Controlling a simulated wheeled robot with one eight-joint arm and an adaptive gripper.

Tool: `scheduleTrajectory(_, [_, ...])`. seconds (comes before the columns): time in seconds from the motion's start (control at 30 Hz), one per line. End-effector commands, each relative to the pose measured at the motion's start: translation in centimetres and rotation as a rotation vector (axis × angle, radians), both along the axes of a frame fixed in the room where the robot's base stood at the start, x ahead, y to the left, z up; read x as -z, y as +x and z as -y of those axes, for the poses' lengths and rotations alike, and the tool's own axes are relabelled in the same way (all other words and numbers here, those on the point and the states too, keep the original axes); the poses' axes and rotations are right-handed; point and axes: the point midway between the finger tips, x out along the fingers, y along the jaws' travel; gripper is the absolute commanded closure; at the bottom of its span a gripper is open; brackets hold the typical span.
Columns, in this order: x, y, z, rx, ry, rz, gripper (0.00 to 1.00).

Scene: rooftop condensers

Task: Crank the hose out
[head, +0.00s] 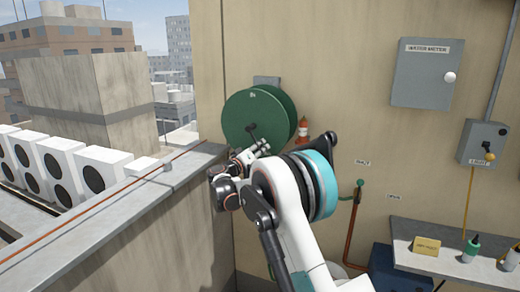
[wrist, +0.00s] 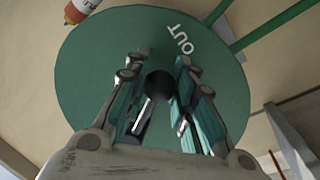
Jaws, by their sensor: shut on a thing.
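The green hose reel (head: 240,108) is fixed to the beige wall, and its round face fills much of the wrist view (wrist: 90,75). White letters "OUT" are on that face. A crank handle with a dark round end (wrist: 160,84) stands out from the face, and its dark end shows small in the head view (head: 252,127). My gripper (wrist: 158,105) has its fingers on both sides of the handle and is shut on it. In the head view my gripper (head: 256,150) is at the lower front of the reel, partly hidden by my wrist.
A parapet (head: 120,200) with a thin reddish line (head: 100,205) along its top runs at left. An orange bottle (head: 303,128) is beside the reel.

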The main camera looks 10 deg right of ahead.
Motion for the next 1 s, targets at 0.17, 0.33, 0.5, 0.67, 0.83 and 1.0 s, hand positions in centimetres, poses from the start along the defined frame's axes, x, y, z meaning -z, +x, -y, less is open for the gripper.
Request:
scheduleTrajectory(0.17, [0.5,-0.2,0.1,0.004,0.011,0.001,1.00])
scheduleTrajectory(0.33, [0.5,-0.2,0.0,0.004,0.010,0.001,1.00])
scheduleTrajectory(0.5, [0.5,-0.1,0.0,0.002,0.009,0.000,0.54])
scheduleTrajectory(0.67, [0.3,-0.1,0.0,0.001,0.007,0.001,0.54])
scheduleTrajectory(0.83, [0.2,-0.2,-0.3,-0.001,0.005,0.001,0.54])
scheduleTrajectory(1.0, [0.4,-1.5,-1.8,-0.003,0.004,0.001,0.54])
